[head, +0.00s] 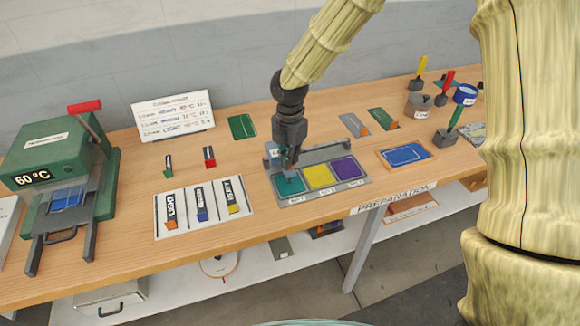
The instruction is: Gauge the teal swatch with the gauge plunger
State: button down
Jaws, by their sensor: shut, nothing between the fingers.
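The teal swatch (290,186) lies at the left end of a grey fixture (321,192), in a row with a yellow swatch (320,175) and a purple swatch (348,168). My gripper (289,167) points down just over the back part of the teal swatch. Its fingers look closed and I see nothing held. I cannot tell whether the fingertips touch anything. The gauge plunger is not clearly made out; a grey-blue part by the fingertips may belong to it, and my gripper partly hides that spot.
A green press (60,150) reading 60 °C stands at the left. A card (203,207) marked LIGHT, MEDIUM and HEAVY lies left of the fixture. A blue-patterned tray (405,155) and several upright tools are at the right. Bare wood lies in front of the card.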

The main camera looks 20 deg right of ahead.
jog(key=shift+r+p, duration=2.8)
jog(key=shift+r, duration=0.45)
jog(key=shift+d+f, duration=0.1)
